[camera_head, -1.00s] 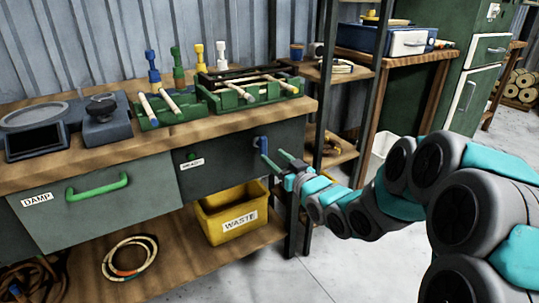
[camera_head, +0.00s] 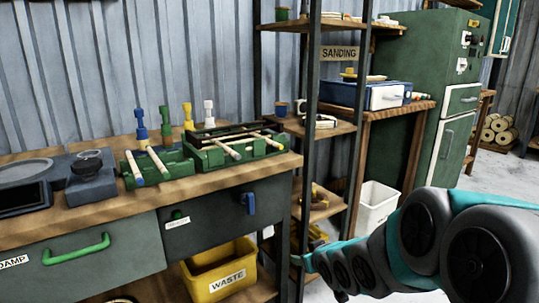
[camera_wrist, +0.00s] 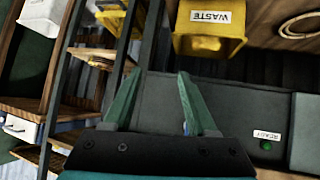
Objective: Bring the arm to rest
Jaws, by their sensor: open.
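My gripper (camera_wrist: 158,85) is open and empty in the wrist view, its two green fingers spread apart. In the head view, my teal and grey arm comes in from the lower right. Its far end is low, beside the right end of the workbench (camera_head: 75,232), and the fingers are hard to make out there. The drawer with the blue handle (camera_head: 249,203) is to the left of the arm's end and apart from it. A sliver of blue shows near one finger in the wrist view.
A yellow WASTE bin (camera_head: 220,272) stands under the bench and also shows in the wrist view (camera_wrist: 210,35). A dark shelf rack (camera_head: 311,110) and a white bin (camera_head: 376,206) are close to the arm. Green jigs (camera_head: 232,147) with rods lie on the bench top.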

